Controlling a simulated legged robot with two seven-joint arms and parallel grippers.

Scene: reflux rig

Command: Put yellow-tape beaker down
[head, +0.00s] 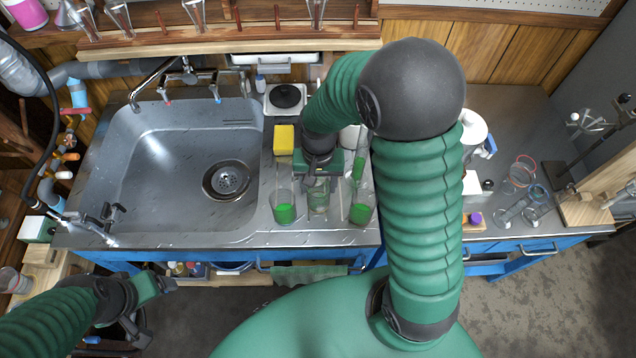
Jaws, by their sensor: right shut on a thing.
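My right gripper (318,182) reaches down over the counter right of the sink. My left gripper (158,312) is open and empty, low at the left, in front of the bench.
The steel sink (150,175) lies to the left. A yellow sponge (283,139) and a black-topped hotplate (285,98) are behind the beakers. Several glass pieces (522,205) and a clamp stand (560,175) are at the right. My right arm hides part of the counter.

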